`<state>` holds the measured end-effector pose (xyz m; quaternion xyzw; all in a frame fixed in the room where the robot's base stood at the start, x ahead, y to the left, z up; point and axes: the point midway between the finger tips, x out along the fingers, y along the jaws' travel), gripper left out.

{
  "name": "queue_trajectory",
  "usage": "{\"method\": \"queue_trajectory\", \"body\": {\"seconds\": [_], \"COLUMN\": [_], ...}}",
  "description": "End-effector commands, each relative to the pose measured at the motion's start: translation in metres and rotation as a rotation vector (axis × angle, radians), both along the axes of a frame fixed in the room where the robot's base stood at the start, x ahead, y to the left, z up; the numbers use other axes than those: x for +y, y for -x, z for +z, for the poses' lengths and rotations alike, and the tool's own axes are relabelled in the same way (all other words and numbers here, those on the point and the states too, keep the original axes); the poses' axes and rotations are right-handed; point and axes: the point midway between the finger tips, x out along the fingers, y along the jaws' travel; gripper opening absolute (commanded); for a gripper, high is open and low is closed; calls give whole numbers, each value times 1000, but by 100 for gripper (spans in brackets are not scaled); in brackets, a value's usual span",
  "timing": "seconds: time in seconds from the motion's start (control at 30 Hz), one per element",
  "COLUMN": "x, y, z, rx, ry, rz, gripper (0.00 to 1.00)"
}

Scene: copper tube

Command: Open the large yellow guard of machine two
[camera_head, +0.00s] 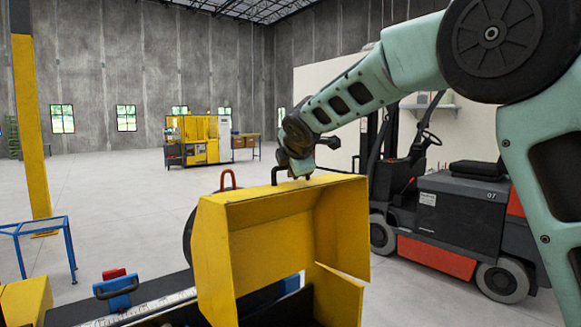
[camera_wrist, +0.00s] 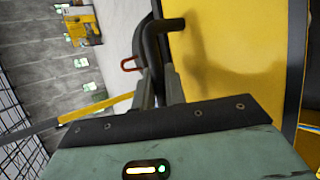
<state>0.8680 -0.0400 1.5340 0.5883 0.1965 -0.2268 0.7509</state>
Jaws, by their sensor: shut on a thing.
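The large yellow guard (camera_head: 265,235) of the machine stands in the front middle of the head view, tilted up, with its hollow inner side facing me. In the wrist view its flat yellow panel (camera_wrist: 230,55) fills the upper right. A black bar handle (camera_wrist: 152,35) is fixed to the guard. My gripper (camera_head: 293,173) is at the guard's top edge in the head view. In the wrist view my gripper (camera_wrist: 157,78) is shut on the black handle, with one finger on each side of it. The fingertips are partly hidden in the head view.
A red hook-shaped handle (camera_head: 228,178) stands behind the guard. The machine bed with a scale (camera_head: 150,308) and a blue block (camera_head: 118,290) lies at front left. A forklift (camera_head: 455,225) stands at right. A blue frame (camera_head: 40,228) is at left.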

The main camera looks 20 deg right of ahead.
Motion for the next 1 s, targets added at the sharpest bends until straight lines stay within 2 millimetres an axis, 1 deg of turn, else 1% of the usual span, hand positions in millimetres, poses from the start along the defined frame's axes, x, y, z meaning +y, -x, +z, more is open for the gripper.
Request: {"method": "queue_trajectory", "body": {"seconds": [0.03, 0.2, 0.23, 0.27, 0.3, 0.53, 0.67, 0.77, 1.0], "x": [0, 0, 0, 0, 0, 0, 1, 3, 9], "y": [0, 0, 0, 0, 0, 1, 6, 18, 64], "z": [-3, -3, -3, -3, -3, -2, 1, 9, 39], "rx": [5, 5, 5, 5, 5, 4, 1, -2, -4], "ry": [3, 3, 3, 3, 3, 2, -1, -1, -2], "rz": [1, 1, 1, 1, 1, 0, 1, 1, 2], "gripper": [0, 0, 21, 29, 34, 34, 34, 34, 34]}}
